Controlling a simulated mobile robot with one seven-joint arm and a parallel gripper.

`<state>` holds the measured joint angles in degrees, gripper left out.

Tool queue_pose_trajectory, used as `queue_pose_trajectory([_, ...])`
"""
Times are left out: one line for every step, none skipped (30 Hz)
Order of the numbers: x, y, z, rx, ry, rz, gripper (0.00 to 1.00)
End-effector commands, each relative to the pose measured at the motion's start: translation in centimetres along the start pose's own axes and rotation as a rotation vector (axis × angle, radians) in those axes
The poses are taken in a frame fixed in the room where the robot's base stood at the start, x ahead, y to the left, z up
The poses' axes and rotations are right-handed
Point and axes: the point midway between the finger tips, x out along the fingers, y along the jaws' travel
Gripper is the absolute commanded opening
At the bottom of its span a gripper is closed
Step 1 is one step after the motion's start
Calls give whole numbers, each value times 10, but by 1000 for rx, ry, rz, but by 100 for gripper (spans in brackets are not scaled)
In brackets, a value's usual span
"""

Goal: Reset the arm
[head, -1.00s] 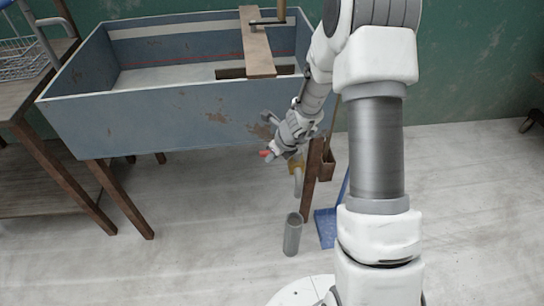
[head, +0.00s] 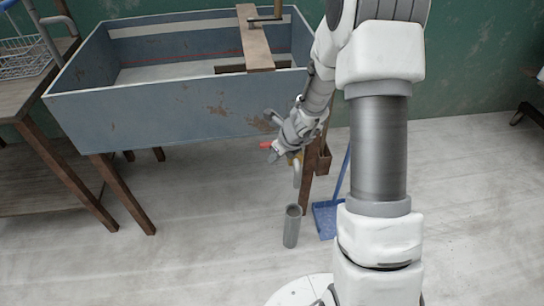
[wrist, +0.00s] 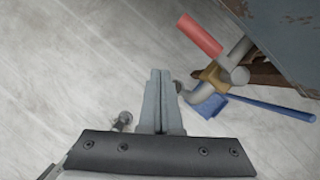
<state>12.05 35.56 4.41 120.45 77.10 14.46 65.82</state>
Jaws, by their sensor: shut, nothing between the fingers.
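My arm hangs in front of the blue-grey trough in the head view. My gripper (wrist: 160,72) shows in the wrist view with its two grey fingers pressed together and nothing between them. In the head view it is small and low on the trough's front side, near a red valve handle (head: 265,145). The handle also shows in the wrist view (wrist: 200,35), to the right of and beyond the fingertips, with a brass fitting and grey pipe beside it. I cannot tell the exact gap between fingers and pipe.
The blue-grey trough (head: 170,112) stands on wooden legs, with a plank (head: 255,45) across it. A grey cylinder (head: 292,228) stands on the floor beside a blue dustpan (head: 326,219). A wooden shelf (head: 20,85) is at left. Floor at right is largely clear.

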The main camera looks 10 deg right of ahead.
Motion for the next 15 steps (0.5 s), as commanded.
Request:
queue_pose_trajectory([-20, 3, 4, -1, -1, -2, 0])
queue_pose_trajectory([-26, 5, 4, 0, 0, -1, 0])
queue_pose_trajectory([-34, 7, 5, 1, -1, -1, 0])
queue_pose_trajectory([-39, 9, 6, 1, 0, 0, 0])
queue_pose_trajectory([-44, 10, 6, 0, 0, 0, 0])
queue_pose_trajectory([-50, 12, 6, 0, -1, 0, 0])
queue_pose_trajectory([-54, 13, 6, 0, 0, 0, 0])
queue_pose_trajectory([-58, 14, 6, -1, 0, 0, 0])
queue_pose_trajectory([-62, 16, 6, 0, 0, 0, 0])
queue_pose_trajectory([-64, 16, 6, 0, 0, 0, 0])
queue_pose_trajectory([-66, 17, 6, 1, 0, 0, 0])
queue_pose_trajectory([-67, 17, 6, 1, 1, 0, 0])
queue_pose_trajectory([-68, 18, 6, 2, 1, 0, 0])
queue_pose_trajectory([-69, 18, 6, 2, 1, 0, 0])
queue_pose_trajectory([-70, 18, 6, 2, 1, 0, 0])
